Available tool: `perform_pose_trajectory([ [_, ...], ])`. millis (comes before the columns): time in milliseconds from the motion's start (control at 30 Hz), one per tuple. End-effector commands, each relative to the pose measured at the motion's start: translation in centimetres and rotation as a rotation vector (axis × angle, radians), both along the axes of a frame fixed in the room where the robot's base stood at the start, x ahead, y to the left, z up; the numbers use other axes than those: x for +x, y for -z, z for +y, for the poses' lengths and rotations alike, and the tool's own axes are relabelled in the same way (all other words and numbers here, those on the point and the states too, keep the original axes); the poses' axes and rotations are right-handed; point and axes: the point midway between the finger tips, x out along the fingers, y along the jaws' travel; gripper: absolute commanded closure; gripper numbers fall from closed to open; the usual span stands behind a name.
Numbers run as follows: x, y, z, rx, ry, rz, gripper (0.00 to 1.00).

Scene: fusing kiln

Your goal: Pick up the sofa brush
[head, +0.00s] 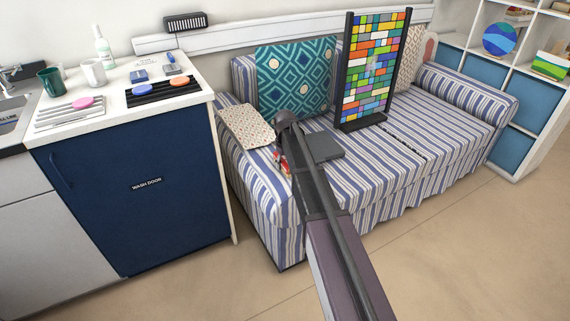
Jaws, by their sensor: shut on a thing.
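My arm reaches over the striped sofa (450,115), and its end bends down near the left part of the seat. My gripper (281,162) shows only in part beside my arm, small, with red and pale bits at it. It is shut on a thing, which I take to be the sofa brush. My arm and gripper hide most of that thing, so its shape and whether it touches the seat cannot be told.
A dark grey flat block (324,148) lies on the seat just right of my gripper. A multicoloured glass panel (371,70) stands upright behind it. A teal patterned cushion (296,78) leans on the backrest. A blue-fronted counter (135,190) stands close at left.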

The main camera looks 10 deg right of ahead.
Motion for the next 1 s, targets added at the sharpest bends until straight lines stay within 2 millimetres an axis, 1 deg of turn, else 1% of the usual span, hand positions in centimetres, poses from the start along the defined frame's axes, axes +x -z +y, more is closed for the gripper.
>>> perform_pose_trajectory([
  [267,0.0,-1.0,0.0,0.0,0.0,0.0,0.95],
  [633,0.0,-4.1,0.0,0.0,0.0,0.0,0.95],
  [700,-2.3,-3.8,0.0,0.0,0.0,0.0,0.95],
  [1000,-9.3,-4.4,0.0,0.0,0.0,0.0,0.95],
])
